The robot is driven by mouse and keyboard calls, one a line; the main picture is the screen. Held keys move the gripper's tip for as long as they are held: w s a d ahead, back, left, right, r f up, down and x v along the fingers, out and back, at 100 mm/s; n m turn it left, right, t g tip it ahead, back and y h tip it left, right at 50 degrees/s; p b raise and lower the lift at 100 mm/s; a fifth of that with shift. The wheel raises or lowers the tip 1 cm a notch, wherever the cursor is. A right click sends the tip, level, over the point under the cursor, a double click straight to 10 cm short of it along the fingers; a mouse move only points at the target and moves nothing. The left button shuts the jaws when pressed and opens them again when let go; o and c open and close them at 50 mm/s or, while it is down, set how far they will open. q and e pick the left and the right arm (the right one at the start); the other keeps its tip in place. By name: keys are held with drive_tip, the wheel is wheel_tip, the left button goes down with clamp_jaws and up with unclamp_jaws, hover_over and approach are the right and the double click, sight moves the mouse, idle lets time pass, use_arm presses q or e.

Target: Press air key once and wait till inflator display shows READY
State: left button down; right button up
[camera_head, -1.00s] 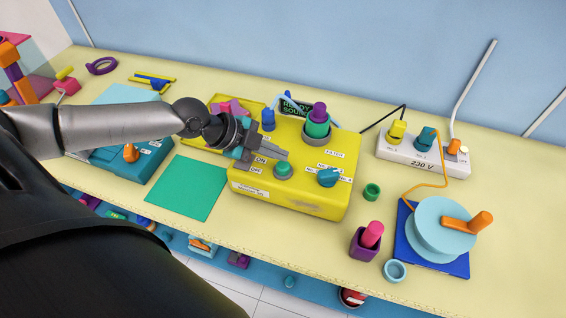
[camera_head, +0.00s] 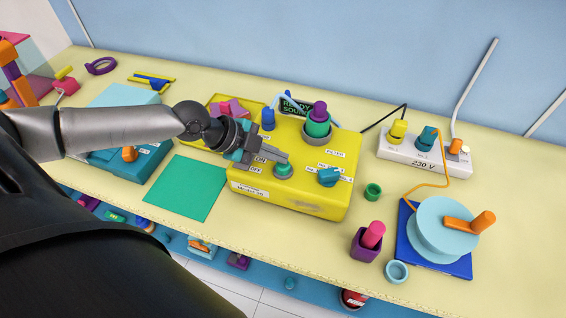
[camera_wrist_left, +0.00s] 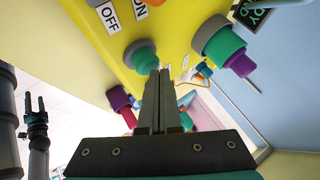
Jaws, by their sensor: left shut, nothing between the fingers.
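The yellow inflator (camera_head: 330,200) stands on the table. Its dark display (camera_head: 293,107), partly behind a pale blue hose, shows READY and a second line starting SOU. My left gripper (camera_head: 287,158) is shut and empty, its tips just above a round green key (camera_head: 283,171) on the inflator's top. The left wrist view shows the fingertips (camera_wrist_left: 159,73) at the edge of this green key (camera_wrist_left: 142,54); I cannot tell whether they touch it. ON and OFF labels lie beside the gripper. What looks like my right gripper (camera_wrist_left: 36,108) shows small at the left of the wrist view.
A blue knob (camera_head: 328,177) and a green and purple nozzle (camera_head: 318,122) rise from the inflator. A power strip (camera_head: 425,158) and a ribbon spool (camera_head: 440,227) stand to the right. A green mat (camera_head: 186,188) lies left.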

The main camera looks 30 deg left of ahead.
sight(277, 165)
use_arm(q)
drive_tip(key=shift+f+b, duration=0.65)
drive_tip(key=shift+f, duration=0.15)
idle(0.4)
idle(0.4)
drive_tip(key=shift+r+p, duration=1.2)
drive_tip(key=shift+r, duration=0.15)
wheel_tip(277, 165, up, 5)
drive_tip(key=p, duration=0.4)
drive_tip(key=shift+r, duration=0.1)
